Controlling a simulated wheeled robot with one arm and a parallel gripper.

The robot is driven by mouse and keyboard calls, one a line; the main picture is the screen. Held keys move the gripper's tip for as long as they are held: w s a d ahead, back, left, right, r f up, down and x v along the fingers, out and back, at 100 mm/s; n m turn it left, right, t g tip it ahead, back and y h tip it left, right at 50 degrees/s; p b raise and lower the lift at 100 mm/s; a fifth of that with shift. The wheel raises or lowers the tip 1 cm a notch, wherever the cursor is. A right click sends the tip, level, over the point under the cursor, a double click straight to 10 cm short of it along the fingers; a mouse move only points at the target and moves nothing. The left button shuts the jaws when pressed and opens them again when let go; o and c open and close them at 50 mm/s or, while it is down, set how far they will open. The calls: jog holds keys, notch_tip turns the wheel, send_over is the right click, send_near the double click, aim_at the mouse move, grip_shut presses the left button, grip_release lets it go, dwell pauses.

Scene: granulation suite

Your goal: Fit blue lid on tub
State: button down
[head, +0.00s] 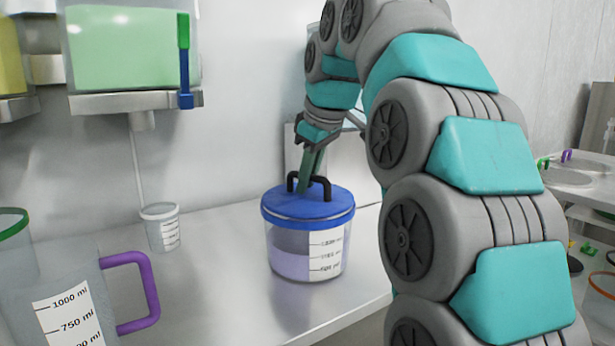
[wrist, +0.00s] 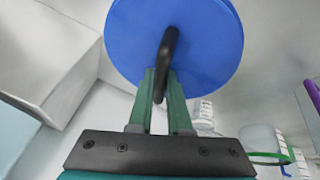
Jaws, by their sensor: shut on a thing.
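The blue lid (head: 308,205) has a black arched handle and sits level over the mouth of the clear tub (head: 290,262). The tub stands upright on the bench, with lilac contents and a white marked label. I cannot tell whether the lid is fully pressed down. My gripper (head: 307,184) reaches down from above, its green fingers shut on the lid's handle. In the wrist view, the handle lies between the fingertips (wrist: 163,80) and the blue lid (wrist: 205,35) fills the top middle. The lid hides the tub there.
A large jug with a purple handle (head: 150,290) stands at front left. A small marked cup (head: 162,228) is left of the tub. A green-filled tank (head: 130,48) hangs on the wall above. Bare bench (head: 225,275) lies between jug and tub.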

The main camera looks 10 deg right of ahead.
jog(key=shift+f, duration=0.2)
jog(key=c, duration=0.8)
grip_release()
jog(key=shift+o, duration=0.2)
jog(key=shift+r, duration=0.1)
